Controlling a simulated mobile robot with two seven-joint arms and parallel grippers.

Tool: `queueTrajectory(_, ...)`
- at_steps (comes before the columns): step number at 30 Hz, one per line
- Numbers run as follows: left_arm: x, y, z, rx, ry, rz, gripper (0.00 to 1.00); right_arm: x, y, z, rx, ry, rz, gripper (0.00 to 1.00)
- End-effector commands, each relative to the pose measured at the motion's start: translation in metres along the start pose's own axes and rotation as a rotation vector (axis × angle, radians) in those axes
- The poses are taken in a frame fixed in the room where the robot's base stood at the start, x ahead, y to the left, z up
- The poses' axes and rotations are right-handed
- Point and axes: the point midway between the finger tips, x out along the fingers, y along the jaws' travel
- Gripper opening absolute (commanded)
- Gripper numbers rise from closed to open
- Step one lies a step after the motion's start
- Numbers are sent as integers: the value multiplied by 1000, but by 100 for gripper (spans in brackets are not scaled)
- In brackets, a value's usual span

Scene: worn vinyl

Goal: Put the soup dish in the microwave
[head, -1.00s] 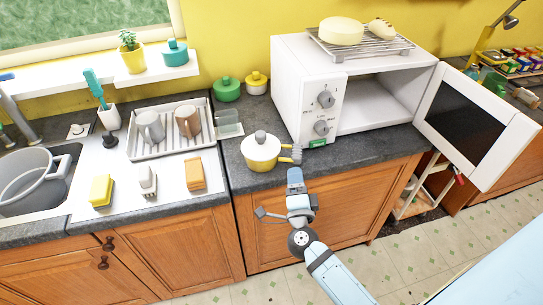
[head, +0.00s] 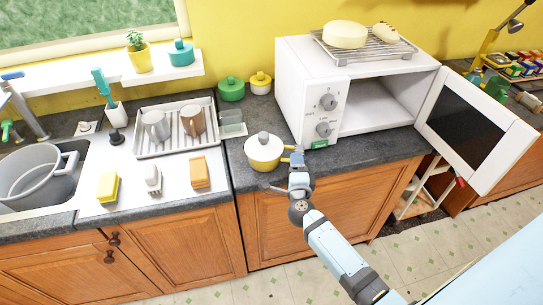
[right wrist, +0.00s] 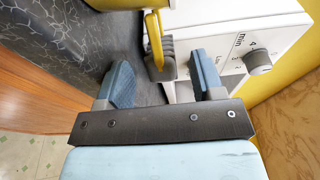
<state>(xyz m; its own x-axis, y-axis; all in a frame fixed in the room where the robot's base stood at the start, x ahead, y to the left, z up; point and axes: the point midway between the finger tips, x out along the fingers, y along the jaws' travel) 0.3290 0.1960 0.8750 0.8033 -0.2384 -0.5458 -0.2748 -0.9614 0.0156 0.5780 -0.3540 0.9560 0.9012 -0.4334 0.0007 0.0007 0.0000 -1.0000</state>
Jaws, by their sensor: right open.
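The soup dish (head: 264,154) is a yellow pot with a white lid and a grey knob. It stands upright on the dark counter, left of the microwave's front. Its yellow handle with a dark grip (right wrist: 157,45) points toward my right gripper (head: 297,158). In the right wrist view my right gripper (right wrist: 162,82) is open, with a blue finger on each side of the handle's line and gaps to both. The white microwave (head: 308,105) has its door (head: 508,115) swung wide open to the right, and its visible cavity is empty. My left gripper is not in view.
A rack with a round yellow item and a loaf-like item (head: 385,33) sits on the microwave. A dish tray (head: 176,150) with two mugs, a sponge (head: 108,187) and the sink are left. Green and yellow lidded pots (head: 231,89) stand behind. Counter between dish and microwave is narrow.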

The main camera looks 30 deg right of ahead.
Motion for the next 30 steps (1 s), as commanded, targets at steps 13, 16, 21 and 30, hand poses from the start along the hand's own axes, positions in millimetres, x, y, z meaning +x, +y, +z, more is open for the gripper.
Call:
queueTrajectory(13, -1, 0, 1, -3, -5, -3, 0, 27, 0, -1, -1, 0, 0, 62)
queueTrajectory(16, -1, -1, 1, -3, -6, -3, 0, 26, -1, -1, -1, 0, 0, 43)
queueTrajectory(21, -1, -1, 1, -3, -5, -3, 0, 26, -1, -1, -1, 0, 0, 4)
queueTrajectory(30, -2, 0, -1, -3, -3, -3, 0, 27, -3, 0, 2, 0, -3, 0)
